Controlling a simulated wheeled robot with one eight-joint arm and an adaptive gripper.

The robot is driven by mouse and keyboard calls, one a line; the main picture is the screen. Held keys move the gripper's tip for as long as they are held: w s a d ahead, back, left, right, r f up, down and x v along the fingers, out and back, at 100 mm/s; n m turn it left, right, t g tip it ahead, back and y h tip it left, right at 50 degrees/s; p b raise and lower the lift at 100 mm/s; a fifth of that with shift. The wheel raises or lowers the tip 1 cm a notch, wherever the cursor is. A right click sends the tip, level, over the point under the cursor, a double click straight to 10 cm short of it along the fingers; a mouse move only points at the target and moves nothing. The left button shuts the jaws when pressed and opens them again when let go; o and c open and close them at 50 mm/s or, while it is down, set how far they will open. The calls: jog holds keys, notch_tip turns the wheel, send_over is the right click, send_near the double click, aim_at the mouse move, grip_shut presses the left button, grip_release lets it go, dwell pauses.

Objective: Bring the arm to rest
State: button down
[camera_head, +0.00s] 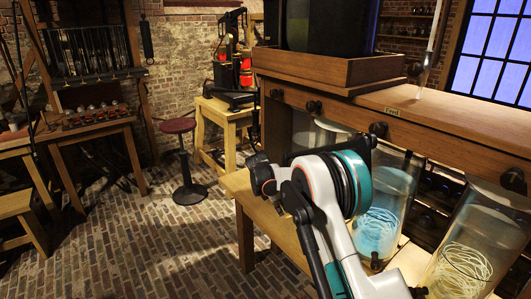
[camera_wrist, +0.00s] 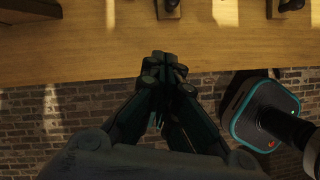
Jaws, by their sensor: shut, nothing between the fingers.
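My gripper (camera_wrist: 165,70) shows in the wrist view with its dark fingers drawn together at the tips and nothing between them. Its tips overlap the edge of a wooden surface (camera_wrist: 80,55) in the picture; I cannot tell the gap. In the head view my white, black and teal arm is folded low in front of the bench, and I cannot make out the fingers there. Two glass jars stand right of the arm: one with bluish coils (camera_head: 398,185) and one with pale coils (camera_head: 490,225).
A wooden bench (camera_head: 460,125) with dark knobs overhangs the jars and carries a large dark tank (camera_head: 325,25). A low wooden ledge (camera_head: 238,183) runs beside my arm. A stool (camera_head: 178,126) and a small table (camera_head: 222,108) stand behind. The brick floor (camera_head: 150,245) at left is clear.

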jog(key=s+d+r+m+t+y, duration=0.1)
jog(key=s+d+r+m, duration=0.15)
jog(key=s+r, duration=0.5)
jog(key=s+d+r+m+t+y, duration=0.1)
jog(key=s+d+r+m, duration=0.1)
jog(key=s+r+m, duration=0.5)
jog(key=s+d+r+m+t+y, duration=0.1)
jog(key=s+d+r, duration=0.1)
jog(key=s+r, duration=0.65)
jog(key=s+d+m+t+y, duration=0.1)
jog(key=s+m, duration=1)
jog(key=s, duration=1.2)
jog(key=shift+s+d+t, duration=0.4)
jog(key=shift+d+t, duration=0.45)
jog(key=shift+t, duration=0.05)
jog(key=shift+f, duration=0.1)
